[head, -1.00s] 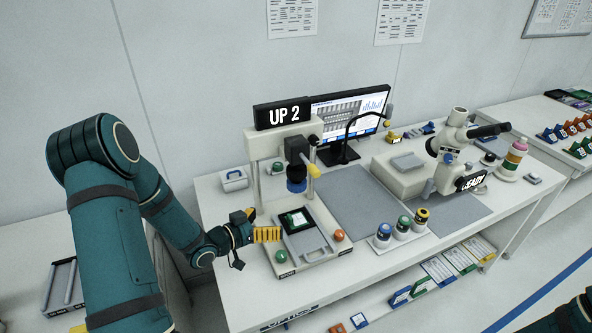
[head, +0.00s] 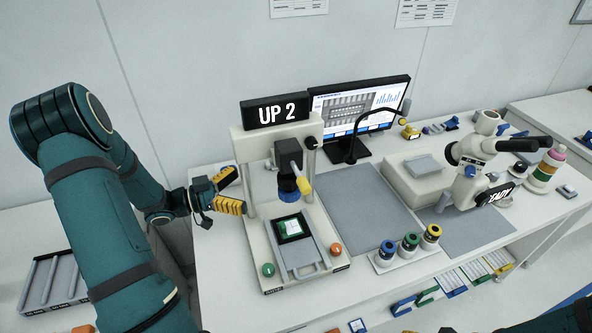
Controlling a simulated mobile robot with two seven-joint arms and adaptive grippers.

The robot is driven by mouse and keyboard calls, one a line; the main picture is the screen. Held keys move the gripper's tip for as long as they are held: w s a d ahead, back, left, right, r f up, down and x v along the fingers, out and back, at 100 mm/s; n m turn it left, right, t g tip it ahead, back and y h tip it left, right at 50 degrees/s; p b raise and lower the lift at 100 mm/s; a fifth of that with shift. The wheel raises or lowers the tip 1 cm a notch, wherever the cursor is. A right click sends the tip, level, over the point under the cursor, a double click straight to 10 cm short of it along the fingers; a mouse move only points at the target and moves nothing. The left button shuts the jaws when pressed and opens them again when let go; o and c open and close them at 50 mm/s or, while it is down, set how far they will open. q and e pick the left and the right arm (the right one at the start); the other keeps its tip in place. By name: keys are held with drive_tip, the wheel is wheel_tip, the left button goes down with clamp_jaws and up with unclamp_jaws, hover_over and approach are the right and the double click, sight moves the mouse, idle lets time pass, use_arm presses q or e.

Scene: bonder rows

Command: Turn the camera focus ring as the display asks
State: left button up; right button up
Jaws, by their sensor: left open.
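The camera (head: 289,153) hangs from a white stand with a blue ring (head: 286,185) around its lower end. A yellow knob (head: 304,186) sticks out beside the ring, partly covering it. The display (head: 276,111) on top of the stand reads "UP 2". My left gripper (head: 243,190) is open and empty, its yellow fingers apart. It is left of the stand's left post, clear of the ring. At the bottom edge, a sliver of yellow and dark parts may be my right gripper (head: 408,331); its jaws cannot be made out.
Below the camera, a tray (head: 303,262) holds a green chip, with green and orange buttons at the base's front. A monitor (head: 355,108) stands behind. To the right are a grey mat (head: 362,208), several capped bottles in a rack (head: 412,257) and a microscope (head: 468,160).

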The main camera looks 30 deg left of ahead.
sight(283, 179)
use_arm(q)
drive_tip(key=p+x, duration=0.1)
drive_tip(key=x, duration=1.1)
drive_tip(key=shift+d+r, duration=0.1)
drive_tip(key=shift+d, duration=0.35)
drive_tip(key=shift+w, duration=0.1)
drive_tip(key=c, duration=1.2)
